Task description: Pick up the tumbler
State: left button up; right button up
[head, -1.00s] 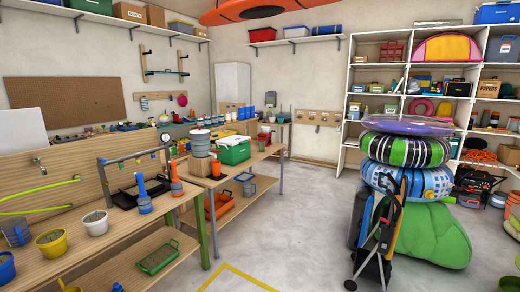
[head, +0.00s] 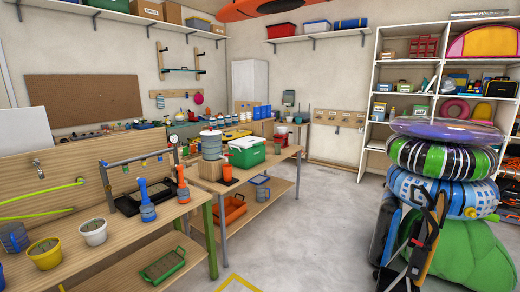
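Neither of my grippers is in view. No object can be told for certain as the tumbler. A small orange cup-like thing (head: 227,171) stands on the middle wooden table (head: 251,174), in front of a green cooler with a white lid (head: 246,150). Several blue and white cylinders (head: 262,111) stand farther back, too small to make out.
A near wooden bench (head: 120,236) on the left holds a yellow bucket (head: 45,254), a white bucket (head: 93,232) and blue and orange bottle-like things. Stacked inflatable rings (head: 441,157) stand at right. The concrete floor (head: 310,235) between is open.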

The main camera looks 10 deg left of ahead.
aim_at(278, 149)
jog(key=i+l+u, duration=0.1)
jog(key=i, duration=0.4)
jog(key=i+l, duration=0.15)
jog(key=i, duration=0.4)
jog(key=i+l+u, duration=0.15)
jog(key=i, duration=0.35)
jog(key=i+l, duration=0.15)
jog(key=i, duration=0.35)
jog(key=i+l+u, duration=0.15)
jog(key=i, duration=0.35)
jog(key=i+l+u, duration=0.1)
jog(key=i+l, duration=0.2)
jog(key=i, duration=0.2)
jog(key=i+l, duration=0.3)
jog(key=i, duration=0.15)
jog(key=j+u, duration=0.05)
